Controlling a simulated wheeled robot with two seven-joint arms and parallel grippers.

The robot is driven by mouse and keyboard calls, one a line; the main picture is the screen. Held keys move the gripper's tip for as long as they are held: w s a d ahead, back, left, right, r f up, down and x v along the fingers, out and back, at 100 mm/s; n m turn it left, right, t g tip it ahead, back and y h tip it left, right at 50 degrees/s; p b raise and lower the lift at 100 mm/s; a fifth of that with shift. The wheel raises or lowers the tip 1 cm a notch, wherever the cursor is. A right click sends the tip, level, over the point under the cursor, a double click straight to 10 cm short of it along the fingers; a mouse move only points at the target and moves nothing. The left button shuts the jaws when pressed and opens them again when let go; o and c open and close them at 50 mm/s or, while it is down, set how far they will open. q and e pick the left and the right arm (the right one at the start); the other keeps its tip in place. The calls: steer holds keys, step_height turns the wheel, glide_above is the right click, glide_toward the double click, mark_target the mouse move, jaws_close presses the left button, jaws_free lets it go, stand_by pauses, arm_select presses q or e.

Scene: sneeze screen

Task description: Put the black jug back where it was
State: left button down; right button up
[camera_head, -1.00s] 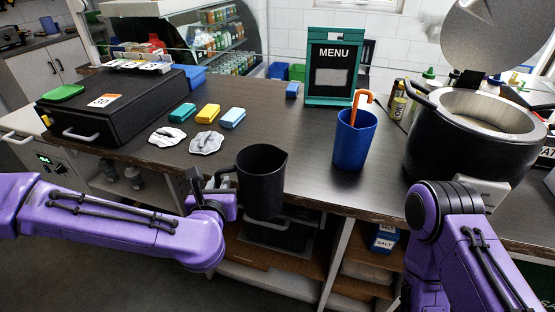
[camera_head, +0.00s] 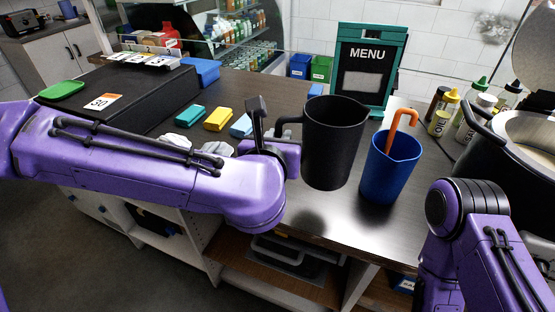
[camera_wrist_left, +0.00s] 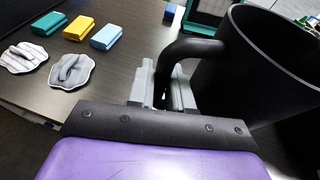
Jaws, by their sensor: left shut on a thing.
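The black jug (camera_head: 335,145) is held upright in the air above the counter's front part, just left of a blue jug (camera_head: 389,168) with an orange handle sticking out of it. My left gripper (camera_head: 268,130) is shut on the black jug's handle, on the jug's left side. In the left wrist view the gripper fingers (camera_wrist_left: 165,92) close around the black handle, and the jug's body (camera_wrist_left: 265,75) fills the right side. My right arm is at the lower right, but its gripper is out of the picture.
A menu board (camera_head: 366,65) stands behind the jugs. A large black pot (camera_head: 520,165) is at the right, with bottles (camera_head: 465,115) beside it. Coloured blocks (camera_head: 218,118) lie at the left near a black case (camera_head: 125,95). The dark counter (camera_head: 320,215) below the jug is bare.

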arm_select(q)
steer(key=w+a+f+p, duration=0.1)
steer(key=w+a+f, duration=0.1)
steer(key=w+f, duration=0.1)
steer(key=w+a+f+p, duration=0.1)
steer(key=w+a+f, duration=0.1)
steer(key=w+f, duration=0.1)
steer(key=w+a+f+p, duration=0.2)
steer(key=f, duration=0.3)
steer(key=shift+w+f, duration=0.25)
steer(key=shift+w, duration=0.15)
steer(key=shift+s+f, duration=0.1)
steer(key=shift+f, duration=0.1)
steer(key=c, duration=1)
jaws_free()
steer(key=shift+c, duration=0.2)
arm_select(e)
steer(key=r, duration=0.4)
steer(key=shift+s+r, duration=0.3)
steer(key=shift+r, duration=0.05)
